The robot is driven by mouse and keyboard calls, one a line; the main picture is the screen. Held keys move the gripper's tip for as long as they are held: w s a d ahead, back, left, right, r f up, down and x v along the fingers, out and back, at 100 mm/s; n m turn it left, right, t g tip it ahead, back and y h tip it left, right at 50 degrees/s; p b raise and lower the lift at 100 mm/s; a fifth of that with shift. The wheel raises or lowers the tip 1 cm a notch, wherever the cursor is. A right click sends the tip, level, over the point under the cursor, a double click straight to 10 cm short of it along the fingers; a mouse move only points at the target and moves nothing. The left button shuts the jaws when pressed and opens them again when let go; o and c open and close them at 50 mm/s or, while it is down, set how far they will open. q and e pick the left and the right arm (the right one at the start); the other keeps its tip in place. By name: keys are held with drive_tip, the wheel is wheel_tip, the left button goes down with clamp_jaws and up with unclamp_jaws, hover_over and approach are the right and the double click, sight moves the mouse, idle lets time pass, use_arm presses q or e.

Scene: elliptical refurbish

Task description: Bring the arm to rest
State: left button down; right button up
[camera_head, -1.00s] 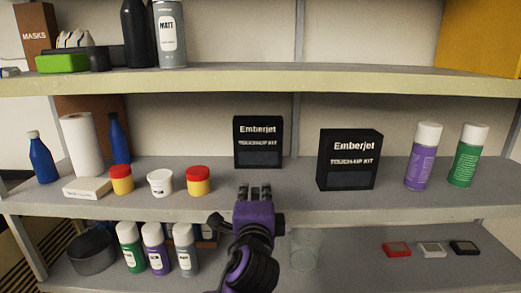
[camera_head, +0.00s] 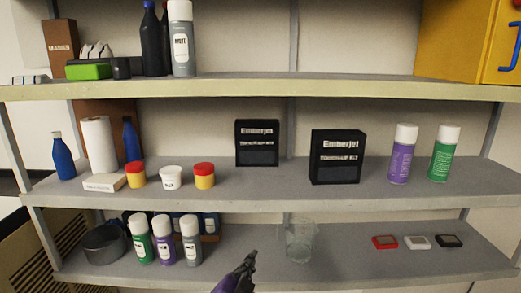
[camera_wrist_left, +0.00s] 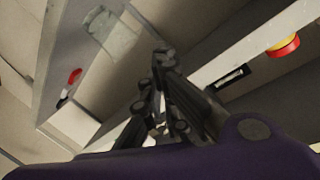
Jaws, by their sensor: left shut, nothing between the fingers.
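My left gripper (camera_head: 250,262) is at the bottom of the head view, in front of the lower shelf. Its dark fingers are shut with nothing between them, and they point up and to the right. It also shows in the left wrist view (camera_wrist_left: 158,62), above the purple wrist body. It looks apart from the shelf goods. My right gripper is not in view.
A clear glass beaker (camera_head: 300,242) stands on the lower shelf (camera_head: 350,260), right of the gripper. Spray cans (camera_head: 165,240) and a dark pot (camera_head: 104,243) stand to its left. The middle shelf (camera_head: 270,190) holds two black Emberjet boxes (camera_head: 337,160) and several bottles and jars.

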use_arm(q)
drive_tip(key=s+a+f+n+g+y, duration=0.1)
drive_tip(key=s+a+f+n+g, duration=0.15)
drive_tip(key=s+a+f, duration=0.45)
drive_tip(key=s+a+f+n+g+y, duration=0.15)
drive_tip(key=s+f+n, duration=0.25)
drive_tip(key=s+f, duration=0.7)
drive_tip(key=s+a+f+n+g, duration=0.1)
drive_tip(key=s+a+f, duration=0.3)
drive_tip(key=s, duration=0.5)
drive_tip(key=s+a+f+n+g, duration=0.1)
drive_tip(key=s+a+f+g, duration=0.1)
drive_tip(key=s+f, duration=0.7)
drive_tip(key=shift+s+a+y, duration=0.35)
drive_tip(key=shift+s+a, duration=0.25)
drive_tip(key=shift+a, duration=0.3)
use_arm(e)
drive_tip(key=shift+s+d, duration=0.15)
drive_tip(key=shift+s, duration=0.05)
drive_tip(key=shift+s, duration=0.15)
use_arm(q)
drive_tip(key=shift+r, duration=0.1)
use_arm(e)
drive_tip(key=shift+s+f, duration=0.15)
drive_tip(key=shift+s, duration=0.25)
